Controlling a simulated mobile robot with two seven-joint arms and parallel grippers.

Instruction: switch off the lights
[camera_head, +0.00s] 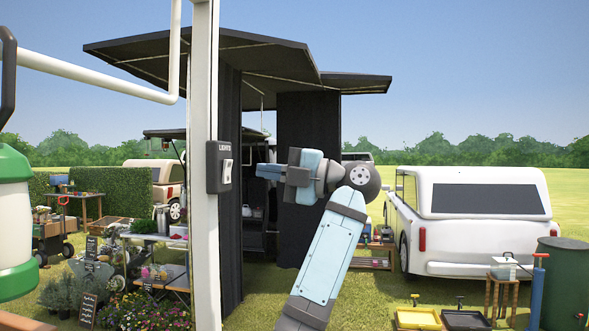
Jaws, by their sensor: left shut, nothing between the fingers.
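A dark switch box (213,168) labelled "LIGHTS" is fixed to a white post (205,255) left of centre. A white rocker (228,171) sits on its face; I cannot tell which way it is set. My left gripper (261,171) is shut and empty. It points left at the rocker, at about the same height, and a small gap shows between its tips and the switch in the picture. My right gripper is not in view. No lit lamp can be made out.
A black canopy (190,55) with dark curtains (308,165) stands behind. A white vehicle (480,235) is parked at right. A green and white container (14,225) fills the left edge. Flowers and tables stand at lower left.

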